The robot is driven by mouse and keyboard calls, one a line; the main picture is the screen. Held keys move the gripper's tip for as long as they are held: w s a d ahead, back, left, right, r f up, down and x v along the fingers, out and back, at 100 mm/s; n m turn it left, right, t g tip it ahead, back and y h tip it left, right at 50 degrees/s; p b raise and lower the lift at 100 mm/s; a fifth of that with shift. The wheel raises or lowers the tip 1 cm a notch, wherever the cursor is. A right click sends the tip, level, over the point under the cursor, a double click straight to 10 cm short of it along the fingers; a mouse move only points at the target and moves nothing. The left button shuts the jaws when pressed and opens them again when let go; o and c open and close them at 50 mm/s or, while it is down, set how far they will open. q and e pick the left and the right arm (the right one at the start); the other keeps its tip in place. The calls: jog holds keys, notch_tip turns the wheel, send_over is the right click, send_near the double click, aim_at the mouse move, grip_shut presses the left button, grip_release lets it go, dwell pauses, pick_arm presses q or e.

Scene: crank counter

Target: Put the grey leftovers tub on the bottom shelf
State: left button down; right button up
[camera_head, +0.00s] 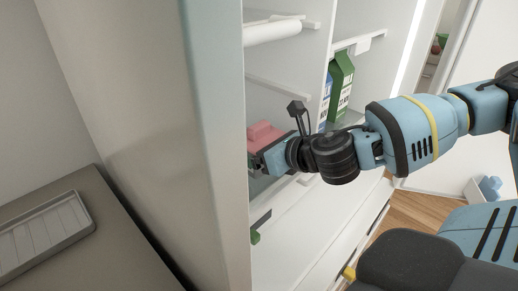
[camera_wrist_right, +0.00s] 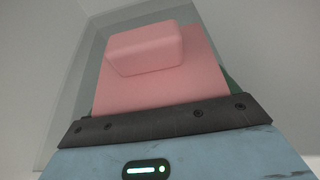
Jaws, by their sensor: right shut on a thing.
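My right gripper (camera_head: 262,154) reaches in from the right, inside an open white fridge compartment. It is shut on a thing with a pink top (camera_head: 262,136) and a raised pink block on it. In the right wrist view this pink top (camera_wrist_right: 158,85) lies just past the dark gripper edge, with a pale grey see-through outline around it. It may be the grey tub, but I cannot tell for sure. The fingertips are mostly hidden. A lower white shelf surface (camera_head: 300,235) shows below my gripper. My left gripper is out of view.
Green (camera_head: 343,82) and blue (camera_head: 327,100) cartons stand at the right of the fridge interior. A white roll-like part (camera_head: 272,31) is above. The tall grey panel (camera_head: 150,110) borders the left side. A ribbed tray (camera_head: 45,235) lies on the counter at far left.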

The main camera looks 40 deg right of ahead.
jog(key=shift+f, duration=0.15)
jog(key=o, duration=0.8)
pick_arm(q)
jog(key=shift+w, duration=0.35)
pick_arm(e)
jog(key=shift+o, duration=0.8)
